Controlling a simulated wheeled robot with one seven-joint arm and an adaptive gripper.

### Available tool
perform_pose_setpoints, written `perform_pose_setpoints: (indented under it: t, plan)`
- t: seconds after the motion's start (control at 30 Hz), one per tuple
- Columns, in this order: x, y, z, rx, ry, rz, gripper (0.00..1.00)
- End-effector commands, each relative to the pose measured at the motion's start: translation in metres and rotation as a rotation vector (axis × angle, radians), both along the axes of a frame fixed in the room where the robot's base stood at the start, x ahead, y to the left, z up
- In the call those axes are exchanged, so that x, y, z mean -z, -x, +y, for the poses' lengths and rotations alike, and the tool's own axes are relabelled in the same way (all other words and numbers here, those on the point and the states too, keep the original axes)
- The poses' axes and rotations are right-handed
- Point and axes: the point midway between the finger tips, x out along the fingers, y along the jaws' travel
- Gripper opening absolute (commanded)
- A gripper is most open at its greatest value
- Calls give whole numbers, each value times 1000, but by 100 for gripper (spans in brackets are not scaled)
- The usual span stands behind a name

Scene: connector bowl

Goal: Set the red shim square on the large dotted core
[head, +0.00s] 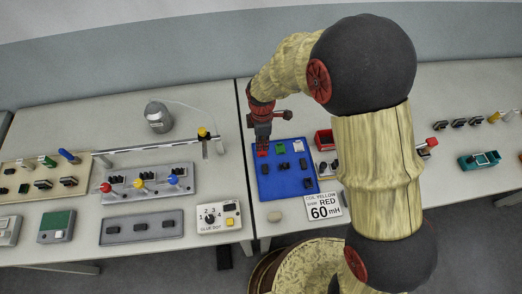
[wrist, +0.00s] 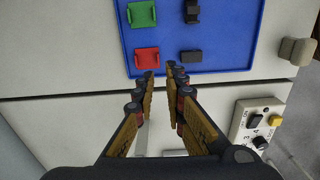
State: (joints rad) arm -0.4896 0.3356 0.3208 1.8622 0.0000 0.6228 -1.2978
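The red shim (wrist: 147,57) is a small square piece lying on the blue tray (wrist: 225,55), beside a green one (wrist: 142,14). In the head view the red shim (head: 262,153) is partly covered by my gripper (head: 263,141), at the tray's far left. In the wrist view my gripper (wrist: 161,70) is open and empty, its fingertips near the red shim's lower right edge. Dark cores (wrist: 191,56) lie in a column beside the shims, and more (head: 303,164) show in the head view. No dots are readable, so I cannot tell which core is the large dotted one.
A glue dot box (head: 219,217) sits on the left table, across a narrow gap.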

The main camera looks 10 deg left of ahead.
Motion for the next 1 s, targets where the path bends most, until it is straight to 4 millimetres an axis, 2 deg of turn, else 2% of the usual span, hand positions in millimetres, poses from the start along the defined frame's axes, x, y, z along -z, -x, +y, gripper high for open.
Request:
perform_pose_setpoints:
  t: [0.47,0.7,0.8,1.0]
  plan:
    - [34,-1,0,-38,0,1,12]
    - [68,-3,0,-38,2,3,12]
    - [77,-3,0,-37,0,1,12]
    - [78,-3,1,-37,0,0,12]
